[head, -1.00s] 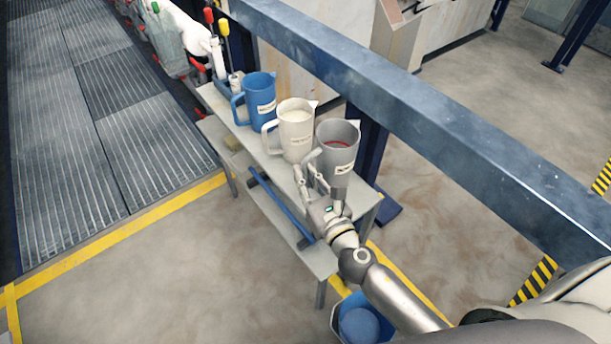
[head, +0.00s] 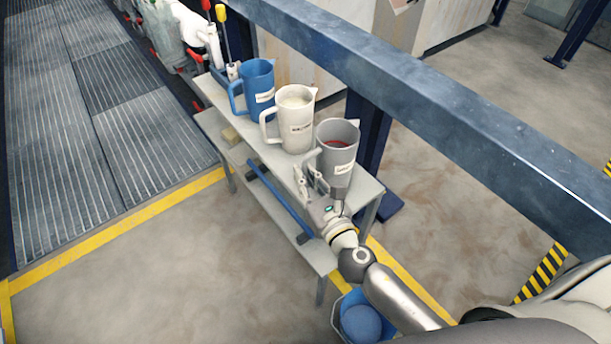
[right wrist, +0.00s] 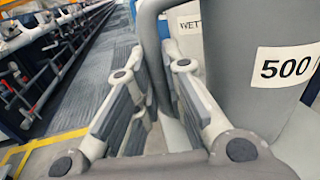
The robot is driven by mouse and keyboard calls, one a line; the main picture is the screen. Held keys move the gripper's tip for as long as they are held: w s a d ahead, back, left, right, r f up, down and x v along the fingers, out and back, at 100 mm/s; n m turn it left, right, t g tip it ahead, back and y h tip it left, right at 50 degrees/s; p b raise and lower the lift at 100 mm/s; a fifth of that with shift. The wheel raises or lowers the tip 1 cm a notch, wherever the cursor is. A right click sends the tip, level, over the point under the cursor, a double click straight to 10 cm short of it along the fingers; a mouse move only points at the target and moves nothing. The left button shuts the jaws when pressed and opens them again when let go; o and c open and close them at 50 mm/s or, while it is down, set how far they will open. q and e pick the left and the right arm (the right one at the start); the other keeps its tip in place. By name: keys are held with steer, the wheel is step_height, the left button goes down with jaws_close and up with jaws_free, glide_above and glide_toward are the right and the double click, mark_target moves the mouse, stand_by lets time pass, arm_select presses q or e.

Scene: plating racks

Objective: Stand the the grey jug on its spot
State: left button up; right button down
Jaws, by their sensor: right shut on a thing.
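The grey jug (head: 338,165) is upright at the near end of the grey bench top (head: 367,193). It has a white label and something red inside. I cannot tell whether its base touches the bench. My right gripper (head: 314,172) is shut on its handle, on the jug's left side. In the right wrist view the handle (right wrist: 150,28) passes between the fingertips, and the label on the jug (right wrist: 270,95) reads "500". The jug's own spot cannot be made out. My left gripper is not in view.
A white jug (head: 296,128) and a blue jug (head: 257,88) stand in a row farther along the bench. A large blue-grey beam (head: 420,105) runs close behind. A blue bucket (head: 347,312) is on the floor by the bench's near end. Open floor lies to the left.

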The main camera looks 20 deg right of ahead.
steer(key=shift+f+b, duration=0.35)
steer(key=shift+f, duration=0.05)
steer(key=c, duration=1.4)
jaws_free()
steer(key=shift+c, duration=0.2)
steer(key=shift+s, duration=0.1)
